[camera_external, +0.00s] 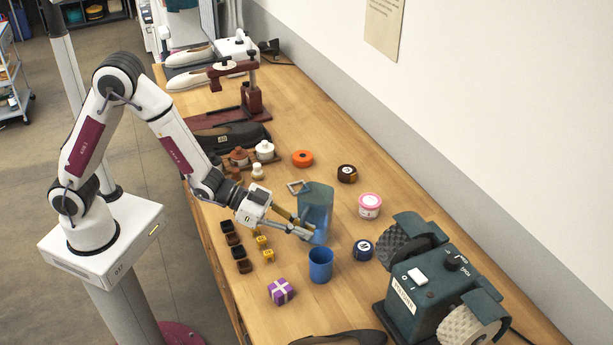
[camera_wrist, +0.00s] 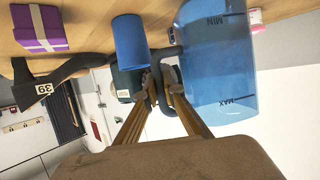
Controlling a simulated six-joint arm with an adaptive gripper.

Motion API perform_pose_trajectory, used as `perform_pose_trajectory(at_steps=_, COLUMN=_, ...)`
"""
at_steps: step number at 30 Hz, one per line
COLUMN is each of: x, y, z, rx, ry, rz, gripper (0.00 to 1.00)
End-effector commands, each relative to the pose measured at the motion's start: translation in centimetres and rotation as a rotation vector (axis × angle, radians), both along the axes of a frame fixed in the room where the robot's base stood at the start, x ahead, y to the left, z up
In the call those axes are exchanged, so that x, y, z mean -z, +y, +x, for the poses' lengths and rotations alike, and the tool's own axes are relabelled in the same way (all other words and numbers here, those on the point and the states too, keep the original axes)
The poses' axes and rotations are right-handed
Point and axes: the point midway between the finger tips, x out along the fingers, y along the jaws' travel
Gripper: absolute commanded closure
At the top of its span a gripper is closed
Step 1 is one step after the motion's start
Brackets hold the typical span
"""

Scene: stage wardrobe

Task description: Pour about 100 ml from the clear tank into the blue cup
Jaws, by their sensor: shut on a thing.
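The clear tank (camera_external: 317,205) is a tall, see-through, blue-tinted vessel near the middle of the bench. My gripper (camera_external: 302,230) is shut on it at its near side. In the wrist view the tank (camera_wrist: 215,60) fills the upper right, with MIN and MAX marks, beside my closed fingertips (camera_wrist: 158,88). The exact grip spot is partly hidden, and I cannot tell the liquid level or whether its base touches the bench. The blue cup (camera_external: 321,265) stands upright just in front of the tank, apart from my gripper. It also shows in the wrist view (camera_wrist: 131,40).
A purple gift box (camera_external: 281,291) lies left of the cup, and a dark blue round tin (camera_external: 363,250) right of it. A green grinding machine (camera_external: 425,290) stands farther right. A dark shoe (camera_external: 340,338) is at the front edge. Small brown and yellow blocks (camera_external: 236,247) lie below my wrist.

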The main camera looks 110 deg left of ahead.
Motion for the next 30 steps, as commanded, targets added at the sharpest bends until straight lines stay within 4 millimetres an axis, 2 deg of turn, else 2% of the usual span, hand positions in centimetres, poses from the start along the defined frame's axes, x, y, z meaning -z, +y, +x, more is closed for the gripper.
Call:
perform_pose_trajectory(at_steps=17, x=-0.5, y=-0.1, z=0.2, rx=-0.003, ry=0.009, rz=0.034, gripper=1.00)
perform_pose_trajectory(at_steps=26, x=-1.3, y=-0.7, z=0.5, rx=-0.002, ry=0.070, rz=0.160, gripper=1.00)
perform_pose_trajectory(at_steps=30, x=-0.7, y=-1.1, z=0.6, rx=0.000, ry=0.116, rz=0.240, gripper=1.00)
